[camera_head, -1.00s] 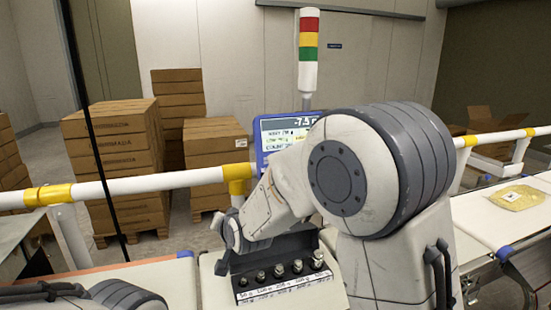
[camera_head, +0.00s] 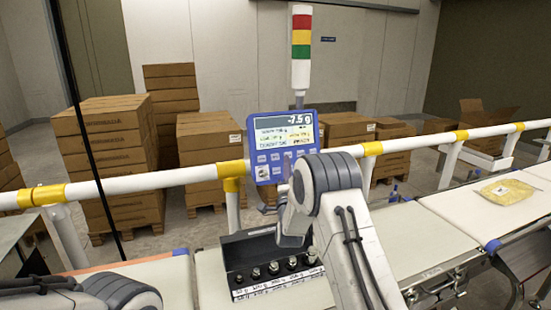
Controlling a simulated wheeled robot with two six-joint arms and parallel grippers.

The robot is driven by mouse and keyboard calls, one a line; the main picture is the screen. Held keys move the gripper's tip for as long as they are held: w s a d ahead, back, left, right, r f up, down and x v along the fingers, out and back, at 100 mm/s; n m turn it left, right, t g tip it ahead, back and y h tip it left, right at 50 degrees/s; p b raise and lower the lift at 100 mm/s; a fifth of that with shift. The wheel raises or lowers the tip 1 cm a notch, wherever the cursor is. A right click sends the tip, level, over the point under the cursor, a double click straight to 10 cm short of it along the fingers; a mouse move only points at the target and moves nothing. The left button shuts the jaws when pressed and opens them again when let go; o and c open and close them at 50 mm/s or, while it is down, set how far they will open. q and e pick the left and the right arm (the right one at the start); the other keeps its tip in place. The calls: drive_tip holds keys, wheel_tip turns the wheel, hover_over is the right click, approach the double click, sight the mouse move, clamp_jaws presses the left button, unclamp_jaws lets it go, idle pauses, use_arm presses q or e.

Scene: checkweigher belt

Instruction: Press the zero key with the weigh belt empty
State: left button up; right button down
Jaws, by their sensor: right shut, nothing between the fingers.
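The blue weighing terminal (camera_head: 264,150) stands behind the belt, its screen lit and reading about -7.5 g. Its keys sit in rows below the screen; the right part of the keypad is hidden by my right arm, and I cannot read which key is zero. My right gripper (camera_head: 286,178) is shut and empty, just in front of the lower right of the keypad. I cannot tell if it touches a key. The white belt section (camera_head: 412,238) right of my arm looks bare; my arm hides part of the belt. My left gripper is out of view.
A black rack (camera_head: 237,258) with several metal weights stands below the terminal. A yellow packet (camera_head: 507,191) lies on the right belt. A white rail (camera_head: 130,185) with yellow joints runs behind the belts. A signal tower (camera_head: 301,45) and stacked cartons (camera_head: 105,150) stand behind.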

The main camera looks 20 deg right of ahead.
sight(275, 157)
drive_tip(key=w+f, duration=0.1)
drive_tip(key=w, duration=0.1)
drive_tip(key=w+b, duration=0.1)
drive_tip(key=w, duration=0.2)
drive_tip(key=w+f+b, duration=0.1)
drive_tip(key=w, duration=0.2)
drive_tip(key=shift+a+f, duration=0.2)
drive_tip(key=shift+f, duration=0.1)
drive_tip(key=shift+w+r+b, duration=0.1)
drive_tip(key=shift+w+b, duration=0.15)
drive_tip(key=shift+b, duration=0.05)
idle(1.5)
drive_tip(key=shift+w+f+b, duration=0.2)
drive_tip(key=shift+b, duration=0.35)
drive_tip(key=shift+w+r, duration=0.1)
drive_tip(key=shift+w, duration=0.1)
